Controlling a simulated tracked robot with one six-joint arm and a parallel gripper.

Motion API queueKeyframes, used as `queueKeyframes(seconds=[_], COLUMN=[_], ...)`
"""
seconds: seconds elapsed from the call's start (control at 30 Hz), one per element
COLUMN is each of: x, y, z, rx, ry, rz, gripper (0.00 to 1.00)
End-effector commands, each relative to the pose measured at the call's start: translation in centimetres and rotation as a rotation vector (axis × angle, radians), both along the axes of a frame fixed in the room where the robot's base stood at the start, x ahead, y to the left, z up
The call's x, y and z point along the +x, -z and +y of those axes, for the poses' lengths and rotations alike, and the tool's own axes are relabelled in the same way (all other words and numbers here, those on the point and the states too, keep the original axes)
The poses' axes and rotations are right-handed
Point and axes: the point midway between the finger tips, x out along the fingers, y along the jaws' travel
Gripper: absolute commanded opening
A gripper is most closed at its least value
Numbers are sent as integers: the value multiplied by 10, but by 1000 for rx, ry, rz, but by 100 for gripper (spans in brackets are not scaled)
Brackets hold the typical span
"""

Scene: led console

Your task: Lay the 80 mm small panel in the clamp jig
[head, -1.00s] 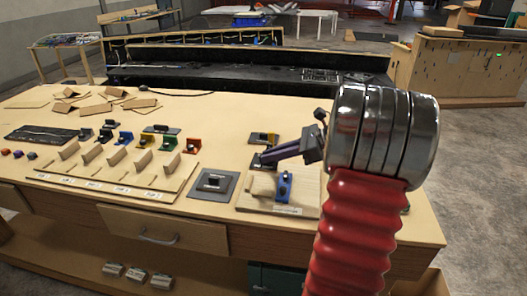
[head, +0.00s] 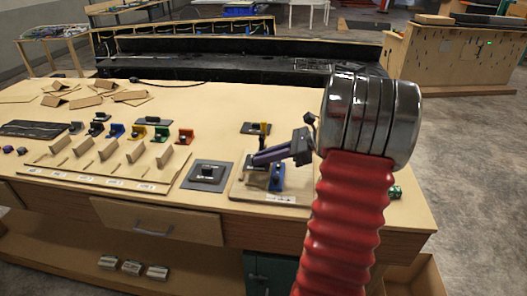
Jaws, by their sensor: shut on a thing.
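The clamp jig is a light wooden board (head: 240,190) at the right of the workbench, with a blue clamp (head: 277,178) on it. My gripper (head: 257,159) reaches in from the right, low over the jig and just left of the blue clamp. Its dark purple fingers are shut on the small panel. A tan piece (head: 256,179), which looks like this panel, shows below the fingertips, over the board. At this size I cannot tell whether it touches the board, and its upper edge is hidden by the fingers.
A grey pad with a black block (head: 208,174) lies left of the jig. A rack with several upright wooden panels (head: 118,163) is further left, with coloured brackets behind it. Loose wooden pieces (head: 93,98) lie at the back left.

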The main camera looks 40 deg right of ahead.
Motion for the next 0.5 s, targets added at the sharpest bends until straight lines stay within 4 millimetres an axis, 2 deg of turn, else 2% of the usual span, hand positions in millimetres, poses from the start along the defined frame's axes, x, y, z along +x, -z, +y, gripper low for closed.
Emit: queueKeyframes(seconds=[0.2,0.5], x=[0,0], y=[16,20], z=[-1,-1], rx=[0,0], ry=[1,2], rz=[0,0], gripper=[0,0])
